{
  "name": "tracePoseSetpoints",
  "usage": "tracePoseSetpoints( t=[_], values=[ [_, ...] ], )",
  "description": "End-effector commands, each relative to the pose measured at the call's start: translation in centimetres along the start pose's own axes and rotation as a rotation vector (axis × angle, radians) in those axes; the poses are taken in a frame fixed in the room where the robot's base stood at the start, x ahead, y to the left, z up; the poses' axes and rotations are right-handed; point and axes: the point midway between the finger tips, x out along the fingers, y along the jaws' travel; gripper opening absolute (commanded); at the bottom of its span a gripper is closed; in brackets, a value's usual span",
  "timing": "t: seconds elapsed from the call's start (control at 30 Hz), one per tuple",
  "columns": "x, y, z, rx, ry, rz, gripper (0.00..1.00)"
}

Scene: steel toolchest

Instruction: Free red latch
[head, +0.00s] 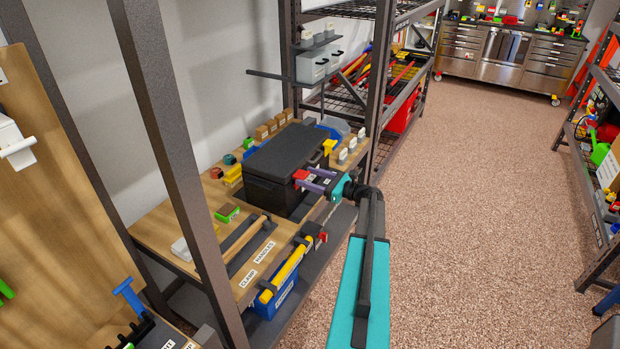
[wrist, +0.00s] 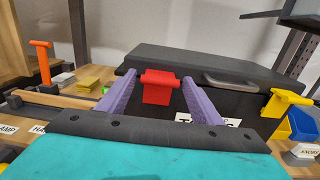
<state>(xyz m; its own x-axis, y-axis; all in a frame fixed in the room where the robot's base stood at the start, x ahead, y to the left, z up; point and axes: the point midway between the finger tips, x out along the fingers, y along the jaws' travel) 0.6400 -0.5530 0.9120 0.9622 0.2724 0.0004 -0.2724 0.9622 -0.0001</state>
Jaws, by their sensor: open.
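The red latch (wrist: 157,88) is on the front face of a black lidded toolbox (wrist: 240,67). In the wrist view it sits between the two purple fingers of my gripper (wrist: 152,88), which are spread open with a gap on each side. In the head view, my gripper (head: 310,180) is at the toolbox's front, and a small part of the red latch (head: 300,175) shows at the fingertips. The lid looks closed. A yellow latch (wrist: 286,101) is on the same front face to the right. I cannot tell whether either finger touches the red latch.
The toolbox stands on a wooden bench (head: 158,233). A grey handle (wrist: 231,79) is on the toolbox between the latches. A hammer-like tool with a wooden handle (head: 243,240) lies left of it. Blue bins (wrist: 303,122) stand to the right. The floor on the right is open.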

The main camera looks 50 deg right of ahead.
Motion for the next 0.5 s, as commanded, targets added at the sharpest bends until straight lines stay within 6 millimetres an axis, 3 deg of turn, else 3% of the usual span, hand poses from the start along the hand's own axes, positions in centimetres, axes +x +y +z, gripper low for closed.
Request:
tracePoseSetpoints(
  t=[0.13,0.4,0.5],
  values=[
    [-0.04,-0.01,-0.02,0.000,0.000,0.000,0.58],
    [-0.09,-0.02,-0.01,0.000,0.000,0.000,0.12],
    [-0.11,-0.02,-0.01,0.000,0.000,0.000,0.00]
  ],
)
